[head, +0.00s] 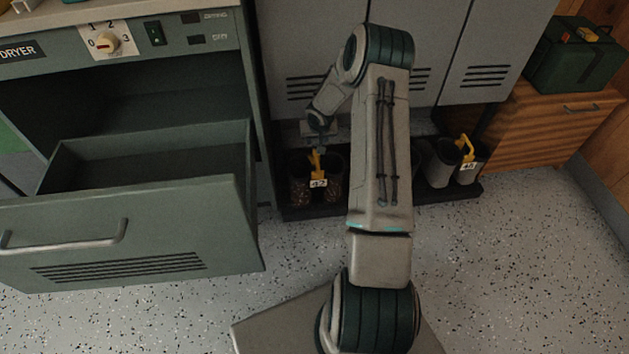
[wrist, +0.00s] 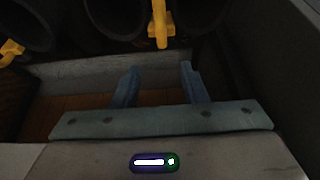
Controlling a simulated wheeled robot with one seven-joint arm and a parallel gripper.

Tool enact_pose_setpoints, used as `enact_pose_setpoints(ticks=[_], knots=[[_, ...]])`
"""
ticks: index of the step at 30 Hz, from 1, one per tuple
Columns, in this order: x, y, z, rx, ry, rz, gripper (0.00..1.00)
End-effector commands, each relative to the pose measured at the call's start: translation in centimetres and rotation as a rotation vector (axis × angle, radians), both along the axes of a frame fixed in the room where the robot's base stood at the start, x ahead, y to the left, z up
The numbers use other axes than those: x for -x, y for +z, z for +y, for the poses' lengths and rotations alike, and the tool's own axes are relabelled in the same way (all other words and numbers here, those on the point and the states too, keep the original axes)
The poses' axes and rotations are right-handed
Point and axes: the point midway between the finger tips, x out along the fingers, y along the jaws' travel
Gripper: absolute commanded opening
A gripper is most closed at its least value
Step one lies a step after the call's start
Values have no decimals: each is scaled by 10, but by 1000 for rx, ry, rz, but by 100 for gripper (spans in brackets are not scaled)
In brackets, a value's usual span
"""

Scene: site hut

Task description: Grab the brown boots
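The brown boots (head: 302,188) stand upright on a low dark rack, joined by a yellow clip (head: 316,162) with a white tag reading 42. In the head view my gripper (head: 318,146) is just above the clip, pointing down; whether they touch cannot be told. In the wrist view my gripper's two blue fingers (wrist: 160,72) are apart with nothing between them. Dark boot openings (wrist: 115,14) and a yellow clip (wrist: 160,26) show at the top of that view, beyond the fingertips. The wrist view is too dark to show boot colour.
Grey boots (head: 439,168) with their own yellow clip stand on the rack (head: 411,196) at the right. My arm hides the rack's middle. An open dryer drawer (head: 130,240) juts out at the left. Grey lockers (head: 440,40) rise behind. A wooden cabinet (head: 540,125) stands right.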

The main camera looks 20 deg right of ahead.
Motion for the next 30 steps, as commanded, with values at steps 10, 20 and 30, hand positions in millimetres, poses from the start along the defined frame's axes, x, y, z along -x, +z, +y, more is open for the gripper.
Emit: enact_pose_setpoints(ticks=[10, 20, 30], knots=[[-12, -36, -2, -1, 1, 0, 39], [-22, -78, -3, 0, -1, 0, 39], [-25, -80, -3, 1, 1, 0, 31]])
